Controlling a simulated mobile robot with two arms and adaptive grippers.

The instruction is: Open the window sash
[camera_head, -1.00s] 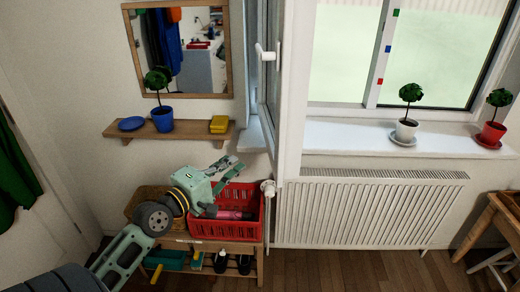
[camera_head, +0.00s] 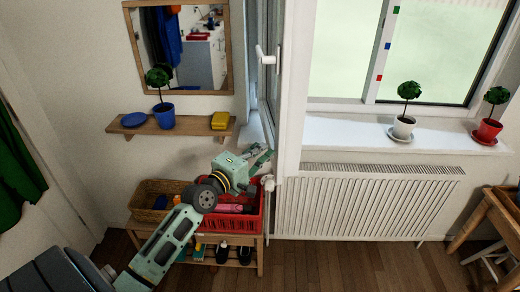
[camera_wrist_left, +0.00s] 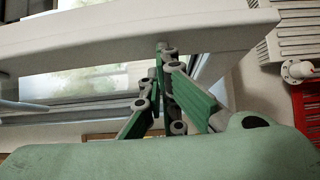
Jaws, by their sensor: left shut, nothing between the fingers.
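The white window sash (camera_head: 291,95) stands swung out into the room, almost edge-on in the head view, with its white handle (camera_head: 267,55) on the left side. My left gripper (camera_head: 265,153) is beside the lower part of the sash, on its left. In the left wrist view the fingers (camera_wrist_left: 161,50) are closed together and empty, with their tips at the white sash frame (camera_wrist_left: 120,32). I cannot tell whether they touch it. My right gripper is not in view.
Below my left gripper are a red crate (camera_head: 240,228) and a wicker basket (camera_head: 148,210) on a low wooden rack. A radiator (camera_head: 365,200) is right of the sash. Potted plants stand on the sill (camera_head: 345,133). A wall shelf (camera_head: 190,128) is at left.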

